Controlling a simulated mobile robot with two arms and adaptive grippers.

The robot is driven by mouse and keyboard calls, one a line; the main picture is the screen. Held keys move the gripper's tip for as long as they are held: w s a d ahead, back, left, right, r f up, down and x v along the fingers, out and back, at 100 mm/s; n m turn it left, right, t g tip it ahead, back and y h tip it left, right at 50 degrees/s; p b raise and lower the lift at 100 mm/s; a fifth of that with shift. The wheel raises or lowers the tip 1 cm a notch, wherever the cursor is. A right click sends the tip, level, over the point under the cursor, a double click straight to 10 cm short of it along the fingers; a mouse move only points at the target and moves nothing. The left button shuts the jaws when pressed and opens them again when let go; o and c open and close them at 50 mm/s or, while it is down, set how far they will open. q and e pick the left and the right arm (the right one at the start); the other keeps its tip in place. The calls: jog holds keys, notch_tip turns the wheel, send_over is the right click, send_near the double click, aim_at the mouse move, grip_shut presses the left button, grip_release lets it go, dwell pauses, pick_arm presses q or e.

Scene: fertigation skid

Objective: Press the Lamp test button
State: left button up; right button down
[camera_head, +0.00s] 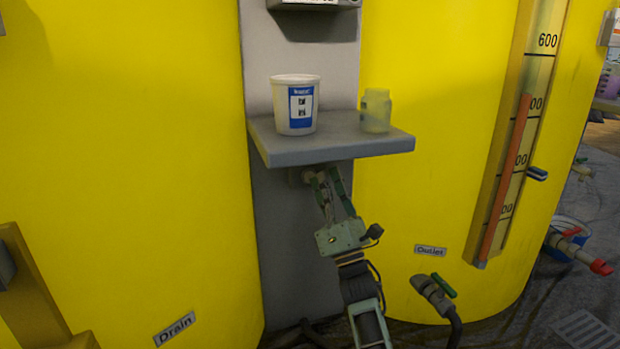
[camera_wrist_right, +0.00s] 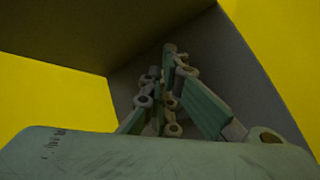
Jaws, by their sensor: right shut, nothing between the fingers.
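No Lamp test button can be made out in either view. My right gripper (camera_head: 318,178) is shut and empty, pointing up just under the front of the grey shelf (camera_head: 285,157), before the grey upright panel (camera_head: 280,225). A small grey fitting (camera_head: 294,177) shows beside its fingertips, partly hidden by them; I cannot tell what it is or whether they touch it. In the right wrist view the fingers (camera_wrist_right: 168,60) are close together below the dark shelf underside (camera_wrist_right: 130,35), with the panel behind. My left gripper is not in view.
A white tub (camera_head: 283,112) and a translucent jar (camera_head: 376,112) stand on the shelf. A grey box (camera_head: 310,5) is cut off above. Yellow tanks (camera_head: 130,150) flank the panel. An outlet valve (camera_head: 433,295) and a level gauge (camera_head: 507,170) are at right.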

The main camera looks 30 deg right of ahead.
jog(key=shift+w, duration=0.1)
dwell(0.6)
jog(key=shift+w+d, duration=0.1)
jog(key=shift+w, duration=0.2)
jog(key=shift+w+d+b, duration=0.1)
jog(key=shift+w+b, duration=0.25)
jog(key=shift+b, duration=0.15)
dwell(0.4)
jog(key=shift+s, duration=0.1)
jog(key=shift+s+a+p, duration=0.2)
jog(key=shift+s+p, duration=0.2)
jog(key=shift+s, duration=0.3)
